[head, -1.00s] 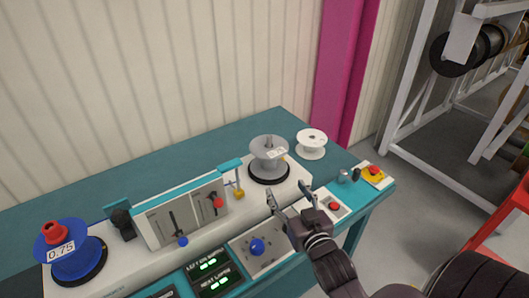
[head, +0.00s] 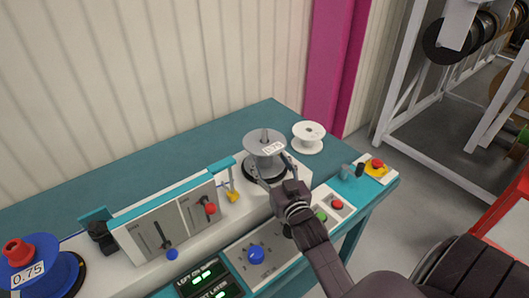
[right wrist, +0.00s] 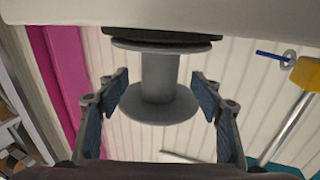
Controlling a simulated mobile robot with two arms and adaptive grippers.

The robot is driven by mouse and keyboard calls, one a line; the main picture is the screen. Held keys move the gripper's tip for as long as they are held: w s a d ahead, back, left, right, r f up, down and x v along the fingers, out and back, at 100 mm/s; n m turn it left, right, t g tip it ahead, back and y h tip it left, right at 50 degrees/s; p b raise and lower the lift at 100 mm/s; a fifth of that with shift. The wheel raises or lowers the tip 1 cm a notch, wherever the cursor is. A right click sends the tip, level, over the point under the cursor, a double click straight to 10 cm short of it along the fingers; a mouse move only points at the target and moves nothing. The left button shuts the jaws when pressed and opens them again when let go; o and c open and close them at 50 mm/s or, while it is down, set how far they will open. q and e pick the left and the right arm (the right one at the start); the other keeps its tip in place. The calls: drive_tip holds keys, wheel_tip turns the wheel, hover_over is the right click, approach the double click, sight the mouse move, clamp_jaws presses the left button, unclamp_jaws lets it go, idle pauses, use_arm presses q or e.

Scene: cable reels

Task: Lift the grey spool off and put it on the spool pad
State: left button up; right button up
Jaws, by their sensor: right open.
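The grey spool (head: 256,143) with a white label stands upright on a black round base at the right end of the white machine. My right gripper (head: 267,165) is open at the spool, with one finger on each side of it. In the right wrist view, the spool (right wrist: 160,75) shows upside down between the two open fingers (right wrist: 162,95), with gaps on both sides, so they do not grip it. I cannot make out a separate spool pad. My left gripper is not in view.
A white spool (head: 308,134) stands close behind on the teal table (head: 270,114). A yellow lever (head: 233,194) is left of the grey spool. Small posts and a red button on yellow (head: 377,164) are at the right. A blue spool (head: 55,272) is at far left.

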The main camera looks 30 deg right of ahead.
drive_tip(key=x, duration=0.4)
drive_tip(key=shift+w, duration=0.55)
drive_tip(key=shift+w+d, duration=0.1)
drive_tip(key=shift+c, duration=0.8)
drive_tip(key=c, duration=1.3)
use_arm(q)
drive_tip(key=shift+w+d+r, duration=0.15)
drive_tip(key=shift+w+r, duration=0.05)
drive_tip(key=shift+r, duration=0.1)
use_arm(e)
clamp_jaws()
